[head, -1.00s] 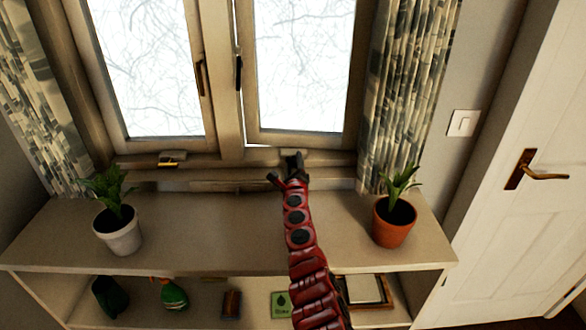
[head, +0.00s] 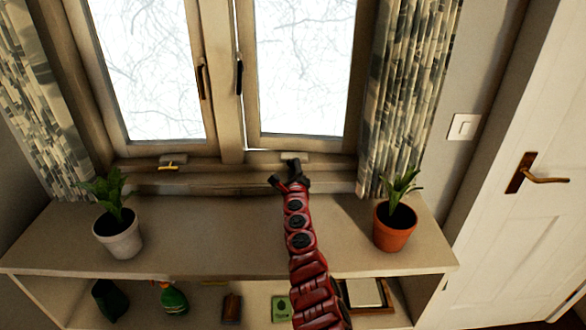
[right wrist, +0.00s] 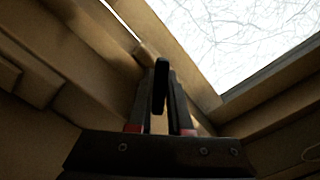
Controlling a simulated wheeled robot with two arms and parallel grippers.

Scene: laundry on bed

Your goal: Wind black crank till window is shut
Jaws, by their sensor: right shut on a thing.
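The right window sash (head: 303,143) stands slightly ajar, with a thin bright gap beside the middle post. The gap also shows as a bright strip in the right wrist view. The black crank (right wrist: 160,86) shows upright between my fingers in the right wrist view. My right gripper (head: 289,181) is at the sill below that sash, shut on the crank; it also shows in the right wrist view (right wrist: 161,100). In the head view the gripper hides most of the crank. My left gripper is not in view.
A brass-coloured crank (head: 168,167) sits below the left window. A plant in a white pot (head: 118,236) and one in a terracotta pot (head: 394,232) stand on the shelf top (head: 200,235), either side of my arm. A patterned curtain (head: 407,100) hangs at right.

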